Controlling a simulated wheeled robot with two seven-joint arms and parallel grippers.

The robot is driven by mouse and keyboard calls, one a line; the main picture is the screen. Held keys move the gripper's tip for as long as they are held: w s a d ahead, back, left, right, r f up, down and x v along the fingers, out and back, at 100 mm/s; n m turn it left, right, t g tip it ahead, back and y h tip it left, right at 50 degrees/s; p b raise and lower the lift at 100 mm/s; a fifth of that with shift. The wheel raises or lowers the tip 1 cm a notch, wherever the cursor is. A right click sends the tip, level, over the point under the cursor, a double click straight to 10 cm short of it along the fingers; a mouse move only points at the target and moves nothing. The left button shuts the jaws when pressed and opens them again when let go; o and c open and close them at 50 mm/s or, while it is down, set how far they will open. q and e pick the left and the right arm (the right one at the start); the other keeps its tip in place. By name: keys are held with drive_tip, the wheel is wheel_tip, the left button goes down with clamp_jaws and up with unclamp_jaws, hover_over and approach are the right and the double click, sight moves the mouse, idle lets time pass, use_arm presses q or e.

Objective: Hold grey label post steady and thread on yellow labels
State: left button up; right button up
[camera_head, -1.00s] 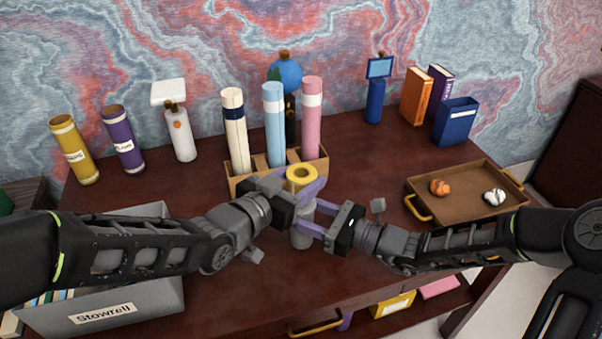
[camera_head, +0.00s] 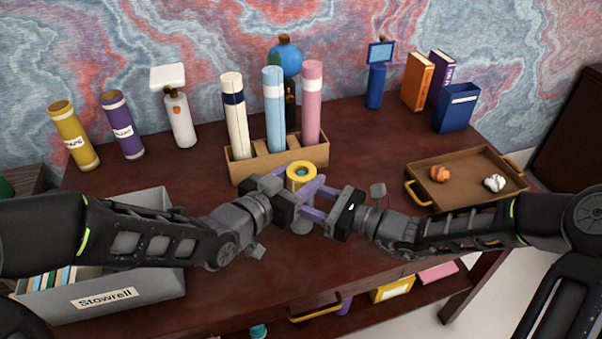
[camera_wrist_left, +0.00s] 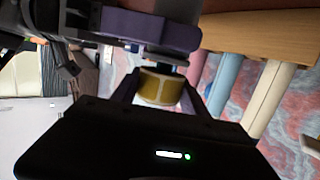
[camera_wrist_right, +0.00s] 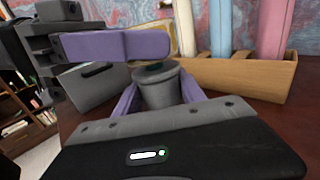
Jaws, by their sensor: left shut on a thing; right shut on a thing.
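The yellow labels (camera_head: 301,172) are a ring-shaped roll with a hole in its middle. My left gripper (camera_head: 298,182) is shut on the roll at the desk's centre; the left wrist view shows the yellow roll (camera_wrist_left: 160,88) between its fingers. The grey label post (camera_head: 302,226) stands upright below the roll. My right gripper (camera_head: 310,210) is shut on the post; the right wrist view shows the grey post (camera_wrist_right: 158,90) between its purple fingers. The roll is above the post; whether the post's tip is inside the hole I cannot tell clearly.
A wooden holder (camera_head: 243,174) with tall rolls stands just behind the grippers. A brown tray (camera_head: 455,192) lies at right, and a grey Stowrell bin (camera_head: 150,290) at left. The desk's front centre is clear.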

use_arm(q)
drive_tip(key=o, duration=1.6)
wheel_tip(320, 180, up, 10)
use_arm(e)
drive_tip(key=o, duration=1.5)
drive_tip(key=shift+o, duration=0.2)
drive_tip(key=shift+d, duration=0.1)
drive_tip(key=v, duration=1.1)
drive_tip(key=shift+s+d, duration=0.2)
drive_tip(key=shift+d, duration=0.15)
